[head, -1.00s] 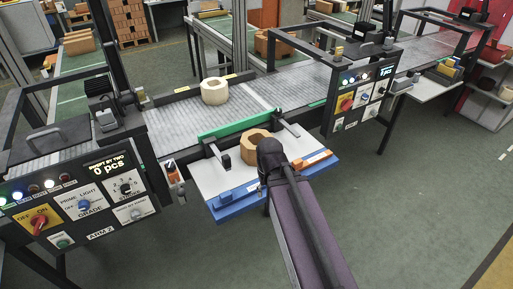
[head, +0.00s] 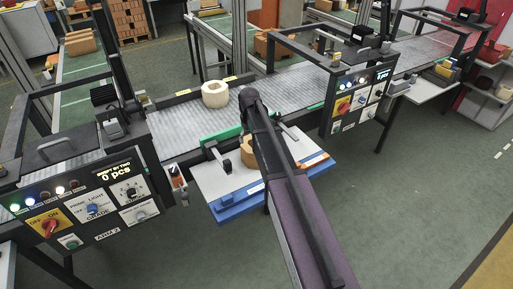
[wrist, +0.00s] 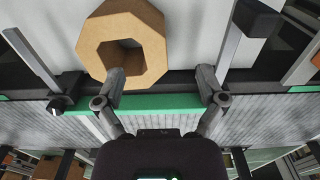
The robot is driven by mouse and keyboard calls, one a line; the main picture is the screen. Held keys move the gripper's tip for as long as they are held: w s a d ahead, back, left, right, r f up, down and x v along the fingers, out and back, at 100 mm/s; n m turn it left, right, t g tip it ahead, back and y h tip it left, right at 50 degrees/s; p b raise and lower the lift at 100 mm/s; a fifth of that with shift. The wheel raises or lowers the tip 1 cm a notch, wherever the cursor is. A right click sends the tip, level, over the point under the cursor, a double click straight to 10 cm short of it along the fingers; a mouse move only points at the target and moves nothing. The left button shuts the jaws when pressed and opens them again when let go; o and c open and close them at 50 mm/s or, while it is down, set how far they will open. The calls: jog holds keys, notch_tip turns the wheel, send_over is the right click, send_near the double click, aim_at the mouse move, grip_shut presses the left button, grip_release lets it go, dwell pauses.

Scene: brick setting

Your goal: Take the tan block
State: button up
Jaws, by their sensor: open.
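The tan block (head: 248,152) is an eight-sided ring with a hole. It lies on the white side table in front of the conveyor, partly hidden behind my arm in the head view. In the wrist view the tan block (wrist: 151,30) is at upper left. My gripper (wrist: 162,73) is open, its two fingers spread wide. The left finger overlaps the block's near edge in the picture; the right finger is beside it over bare surface. I cannot tell whether they touch. Nothing is between the fingers except part of the block's right edge in view.
A cream ring-shaped block (head: 215,94) sits on the grey conveyor (head: 185,122). A green rail (head: 222,137) and black-ended bars edge the white side table (head: 207,180). Control panels stand at both sides.

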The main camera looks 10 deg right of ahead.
jog(key=r, duration=0.1)
send_over(247, 147)
jog(key=shift+d+r+n+p, duration=0.1)
jog(key=shift+n+p, duration=0.2)
jog(key=shift+n, duration=0.1)
notch_tip(247, 147, down, 9)
jog(key=b, duration=0.8)
jog(key=shift+r+b, duration=0.15)
jog(key=shift+b, duration=0.15)
jog(key=shift+s+f+b, duration=0.1)
jog(key=shift+f+b, duration=2.5)
jog(key=shift+c, duration=0.2)
grip_shut()
